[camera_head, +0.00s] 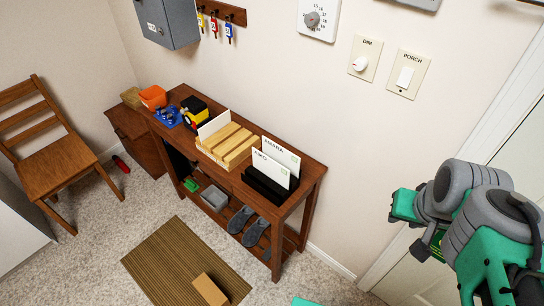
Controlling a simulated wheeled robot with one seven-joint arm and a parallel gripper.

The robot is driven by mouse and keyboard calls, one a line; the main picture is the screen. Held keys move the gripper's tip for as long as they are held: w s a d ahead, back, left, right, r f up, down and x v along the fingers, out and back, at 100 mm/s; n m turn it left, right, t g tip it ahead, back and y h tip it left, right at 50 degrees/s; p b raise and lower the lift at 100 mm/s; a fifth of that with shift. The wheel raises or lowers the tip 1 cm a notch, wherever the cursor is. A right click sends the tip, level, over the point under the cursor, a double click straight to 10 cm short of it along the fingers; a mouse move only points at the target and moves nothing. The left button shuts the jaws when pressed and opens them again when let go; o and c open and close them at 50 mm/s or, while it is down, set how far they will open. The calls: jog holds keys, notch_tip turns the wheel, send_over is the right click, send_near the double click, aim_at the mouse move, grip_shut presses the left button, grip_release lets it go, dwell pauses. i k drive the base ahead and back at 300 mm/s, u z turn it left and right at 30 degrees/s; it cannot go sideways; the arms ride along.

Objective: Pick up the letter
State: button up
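Several white papers that could be the letter stand on the narrow wooden console table (312,172). A plain white sheet (214,125) stands upright at the left end of a light wooden slotted rack (240,155). Two white cards with printed names, a front card (270,168) and a back card marked AMARA (281,152), stand in a black holder (263,188) at the table's right end. I cannot tell which one is the letter. Parts of my green and grey arm show at the right, well apart from the table. No gripper fingers are visible.
An orange bin (153,97), a blue tray (168,116) and a yellow-black object (194,112) crowd the table's left half. Shoes (240,219) sit on the lower shelf. A brown box (210,290) lies on the floor mat (172,255). A wooden chair (52,155) stands left.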

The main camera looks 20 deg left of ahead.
aim_at(274, 171)
jog(key=i, duration=0.75)
jog(key=u, duration=3.2)
jog(key=i, duration=0.5)
jog(key=z, duration=0.05)
